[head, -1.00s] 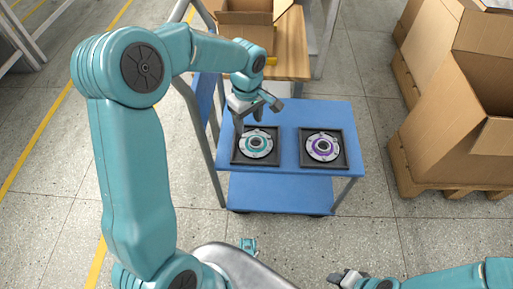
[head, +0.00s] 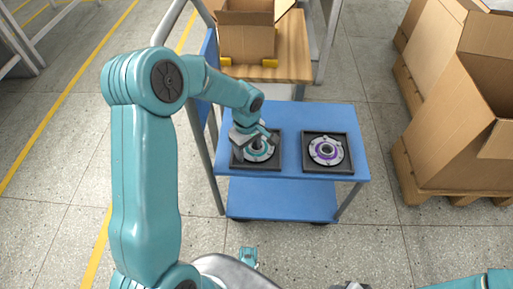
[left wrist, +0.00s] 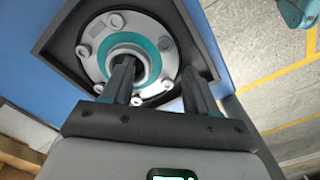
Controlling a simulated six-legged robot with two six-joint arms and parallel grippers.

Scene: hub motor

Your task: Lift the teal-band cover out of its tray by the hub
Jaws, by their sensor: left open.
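The teal-band cover (head: 259,153) lies in its dark square tray (head: 277,140) on the left of the blue cart top. In the left wrist view, the cover (left wrist: 104,50) is a light grey disc with bolts, a teal ring and a dark hub (left wrist: 140,62) in the middle. My left gripper (head: 262,141) is open above it and partly hides it. In the wrist view, one finger of the left gripper (left wrist: 158,78) overlaps the hub and the other is off toward the tray's rim. Contact cannot be told. My right gripper (head: 350,286) barely shows at the bottom edge.
A purple-band cover (head: 326,151) lies in a second dark tray (head: 348,166) on the right of the blue cart (head: 290,113). A wooden table (head: 292,62) with a cardboard box (head: 246,38) stands behind. Large cartons (head: 455,120) stand on pallets at right.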

